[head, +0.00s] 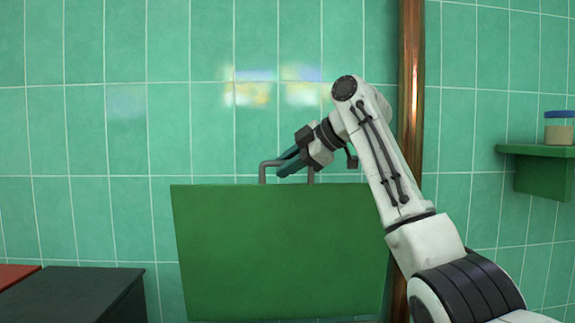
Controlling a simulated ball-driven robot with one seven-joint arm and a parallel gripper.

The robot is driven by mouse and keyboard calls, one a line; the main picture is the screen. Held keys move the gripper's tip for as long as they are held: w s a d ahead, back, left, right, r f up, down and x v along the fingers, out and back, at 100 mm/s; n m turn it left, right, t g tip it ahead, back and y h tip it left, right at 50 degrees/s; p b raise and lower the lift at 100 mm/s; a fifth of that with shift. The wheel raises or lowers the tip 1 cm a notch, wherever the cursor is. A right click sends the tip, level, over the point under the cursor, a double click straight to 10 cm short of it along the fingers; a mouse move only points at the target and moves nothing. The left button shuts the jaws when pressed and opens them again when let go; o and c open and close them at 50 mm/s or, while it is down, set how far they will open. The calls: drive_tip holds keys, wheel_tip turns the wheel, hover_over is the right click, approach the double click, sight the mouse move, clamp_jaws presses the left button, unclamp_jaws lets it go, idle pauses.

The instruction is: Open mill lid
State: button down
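A broad green panel, which looks like the mill lid (280,255), stands steeply tilted in the middle of the head view. Its top edge looks wider than its bottom edge. A grey bar handle (262,172) rises above the top edge. My gripper (287,163) reaches in from the right at this handle, and its dark teal fingers lie close together across the bar. They look shut on it, though the far finger is partly hidden. The rest of the mill, below and behind the panel, is hidden or out of frame.
A dark box-like counter (75,292) stands at the lower left, with a red surface (15,275) beside it. A vertical copper pipe (411,100) runs behind my arm. A green wall shelf (543,172) at the right bears a jar (559,132). Green tiles back everything.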

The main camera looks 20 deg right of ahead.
drive_tip(key=c, duration=1.1)
unclamp_jaws()
drive_tip(key=shift+f, duration=0.2)
drive_tip(key=shift+r, duration=0.1)
drive_tip(key=b+v, duration=0.3)
drive_tip(key=v, duration=0.7)
drive_tip(key=shift+s+r, duration=0.2)
drive_tip(key=shift+d, duration=0.15)
